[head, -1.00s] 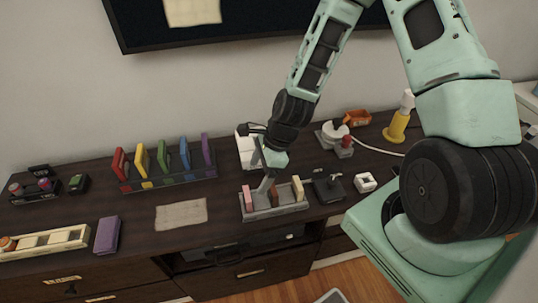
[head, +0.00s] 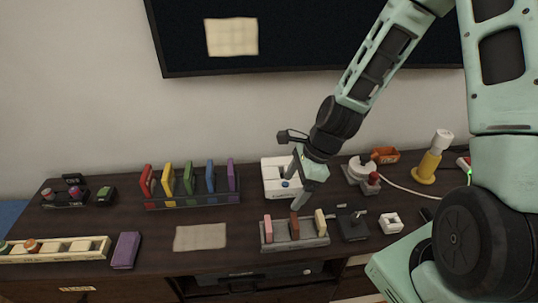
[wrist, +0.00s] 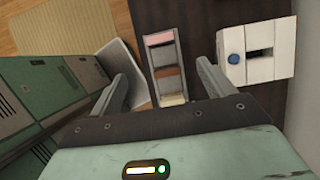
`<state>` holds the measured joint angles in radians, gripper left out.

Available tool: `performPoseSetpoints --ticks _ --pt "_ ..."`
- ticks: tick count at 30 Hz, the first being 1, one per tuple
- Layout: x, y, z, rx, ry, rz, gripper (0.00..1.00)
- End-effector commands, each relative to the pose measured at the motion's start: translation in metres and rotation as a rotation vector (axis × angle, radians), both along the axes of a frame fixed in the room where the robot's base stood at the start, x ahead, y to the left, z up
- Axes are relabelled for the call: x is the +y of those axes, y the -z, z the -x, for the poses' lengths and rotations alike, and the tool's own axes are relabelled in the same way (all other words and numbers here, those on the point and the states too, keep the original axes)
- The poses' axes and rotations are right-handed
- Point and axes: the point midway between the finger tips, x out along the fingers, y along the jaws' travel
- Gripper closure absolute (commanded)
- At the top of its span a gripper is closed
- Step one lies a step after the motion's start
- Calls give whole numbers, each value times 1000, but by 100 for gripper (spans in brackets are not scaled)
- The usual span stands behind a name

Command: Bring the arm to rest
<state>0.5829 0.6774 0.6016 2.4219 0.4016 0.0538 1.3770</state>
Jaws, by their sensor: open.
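My gripper (head: 303,180) is open and empty in the head view. It hangs above the dark cabinet top, over the back of a grey tray (head: 292,245) that holds pink, brown and cream blocks. In the wrist view my gripper (wrist: 165,85) shows its two fingers spread wide with nothing between them. The grey tray (wrist: 147,44) lies below, seen between the fingers. A white box with a blue button (wrist: 257,55) is beside the right finger.
On the dark cabinet (head: 350,270) stand a rack of coloured slabs (head: 193,203), a beige cloth (head: 200,237), a purple block (head: 125,250), a black device (head: 352,226), a white square ring (head: 390,223) and a yellow-and-white bottle (head: 433,157). A dark screen (head: 300,40) hangs behind.

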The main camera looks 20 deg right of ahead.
Motion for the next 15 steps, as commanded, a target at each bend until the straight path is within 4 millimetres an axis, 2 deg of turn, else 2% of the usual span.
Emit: performPoseSetpoints --ticks 5,8,11,15 --pt "0 0 0 -1 -4 0 19" --pt "12 -9 5 -28 -123 23 19" --pt "34 -26 17 -85 -378 68 19" --pt "72 -59 47 -193 -885 143 19"
